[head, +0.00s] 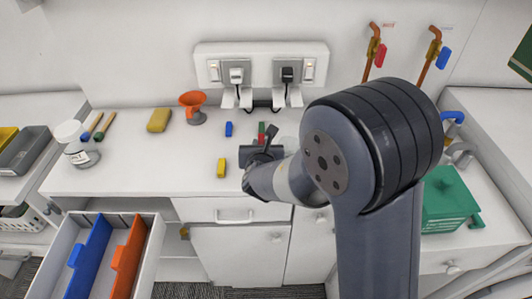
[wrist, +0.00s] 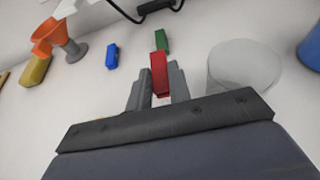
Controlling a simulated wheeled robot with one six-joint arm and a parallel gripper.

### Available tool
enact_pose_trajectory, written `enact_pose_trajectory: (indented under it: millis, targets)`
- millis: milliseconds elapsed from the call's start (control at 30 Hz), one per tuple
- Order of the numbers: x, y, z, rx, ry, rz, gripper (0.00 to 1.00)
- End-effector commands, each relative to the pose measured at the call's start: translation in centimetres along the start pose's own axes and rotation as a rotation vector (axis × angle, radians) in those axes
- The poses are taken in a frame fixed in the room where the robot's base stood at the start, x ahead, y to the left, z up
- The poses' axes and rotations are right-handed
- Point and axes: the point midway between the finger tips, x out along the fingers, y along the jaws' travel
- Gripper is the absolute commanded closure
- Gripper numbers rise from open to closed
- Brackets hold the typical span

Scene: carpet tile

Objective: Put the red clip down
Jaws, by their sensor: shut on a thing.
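The red clip (wrist: 159,75) is held between the two fingers of my gripper (wrist: 158,92), which is shut on it. My gripper is over the white counter. The wrist view cannot tell me whether the clip touches the counter. A green clip (wrist: 161,40) lies just beyond the red one. A blue clip (wrist: 112,56) lies to the left. A yellow clip (head: 221,168) lies on the counter left of my gripper in the head view.
A whitish round container (wrist: 244,67) stands close right of my gripper. An orange funnel (head: 193,101) and a yellow sponge (head: 159,120) are at the back left. A socket panel (head: 262,49) with plugs is on the wall. An open drawer (head: 153,250) juts out at front left. The counter's left middle is clear.

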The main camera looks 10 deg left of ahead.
Motion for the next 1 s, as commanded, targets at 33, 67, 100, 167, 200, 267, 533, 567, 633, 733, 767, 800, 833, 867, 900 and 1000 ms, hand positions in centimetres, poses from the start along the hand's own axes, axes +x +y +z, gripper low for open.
enact_pose_trajectory:
  millis: [33,67,100,167,200,267,533,567,633,733,767,800,833,867,900,1000]
  targets:
    - [0.2,0.0,-0.4,-0.001,0.0,-0.001,1.0]
    - [0.2,0.0,-0.5,-0.001,0.0,-0.001,1.0]
    - [0.3,0.0,-0.8,0.0,0.001,-0.001,1.0]
    - [0.6,0.0,-1.5,-0.002,0.002,-0.001,1.0]
    - [0.8,-0.1,-2.0,-0.001,0.002,-0.001,1.0]
    - [1.1,0.0,-2.7,-0.002,0.003,-0.001,1.0]
    - [1.7,0.0,-4.0,0.001,-0.002,0.0,1.0]
    - [1.7,0.0,-3.9,0.002,-0.002,0.0,1.0]
    - [1.7,0.0,-3.9,0.001,-0.002,0.0,1.0]
    - [1.7,0.0,-4.0,0.001,-0.002,0.0,1.0]
    - [1.8,0.0,-4.1,0.001,-0.002,0.0,1.0]
    - [1.8,0.0,-4.2,0.001,-0.002,0.0,1.0]
    - [1.8,0.0,-4.3,0.001,-0.002,0.0,1.0]
    - [1.9,0.0,-4.4,0.001,-0.002,0.0,1.0]
    - [1.8,0.0,-4.2,0.001,-0.002,0.0,0.78]
    - [1.8,0.0,-4.2,0.001,-0.002,0.0,0.7]
